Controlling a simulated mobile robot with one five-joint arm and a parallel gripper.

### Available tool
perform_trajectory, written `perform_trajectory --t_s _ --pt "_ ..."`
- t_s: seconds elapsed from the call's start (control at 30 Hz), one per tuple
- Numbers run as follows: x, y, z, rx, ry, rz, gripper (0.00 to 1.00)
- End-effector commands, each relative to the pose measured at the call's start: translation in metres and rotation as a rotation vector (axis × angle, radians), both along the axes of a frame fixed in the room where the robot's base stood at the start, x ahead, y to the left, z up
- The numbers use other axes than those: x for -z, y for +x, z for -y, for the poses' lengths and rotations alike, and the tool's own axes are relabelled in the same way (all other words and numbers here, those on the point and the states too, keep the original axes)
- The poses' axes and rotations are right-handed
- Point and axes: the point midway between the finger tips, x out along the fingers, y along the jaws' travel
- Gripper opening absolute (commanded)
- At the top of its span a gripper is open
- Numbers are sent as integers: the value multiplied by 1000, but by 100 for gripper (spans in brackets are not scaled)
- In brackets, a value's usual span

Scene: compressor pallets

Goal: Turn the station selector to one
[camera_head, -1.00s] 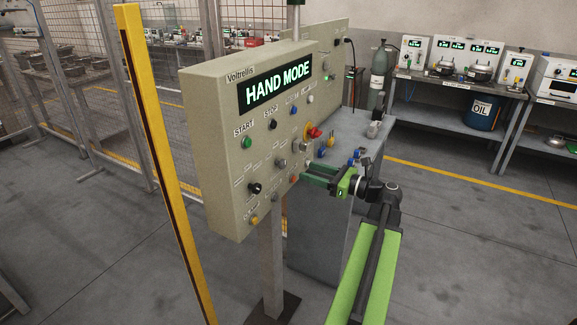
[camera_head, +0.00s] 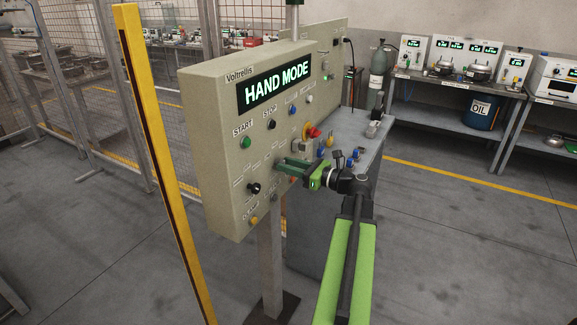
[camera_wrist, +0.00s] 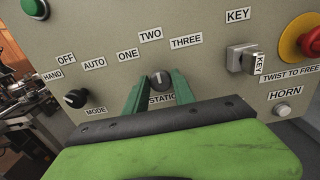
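The station selector (camera_wrist: 160,80) is a dark round knob with a white mark, on the beige control panel (camera_head: 225,120). In the wrist view its mark points up, roughly toward the label TWO (camera_wrist: 151,35); the label ONE (camera_wrist: 128,54) is up and left of it and THREE (camera_wrist: 186,41) up and right. My gripper (camera_head: 281,166) is at the panel face, and its green fingers (camera_wrist: 159,82) stand one on each side of the knob. They look open around it; contact cannot be made out. The fingers hide the knob in the head view. The STATION label is partly covered.
The mode knob (camera_wrist: 75,98) is to the left, the key switch (camera_wrist: 240,57) to the right. A red emergency stop (camera_wrist: 309,40) and horn button (camera_wrist: 282,110) lie farther right. A yellow post (camera_head: 160,150) stands left of the panel, a grey cabinet (camera_head: 325,225) behind.

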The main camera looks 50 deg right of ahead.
Motion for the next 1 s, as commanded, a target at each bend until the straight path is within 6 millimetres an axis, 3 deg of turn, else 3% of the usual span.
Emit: perform_trajectory --t_s 0.17,0.57,1.0 --pt "0 0 0 0 0 0 0" --pt "0 0 -1 0 -63 15 0" --pt "0 0 -2 -1 -392 96 0"
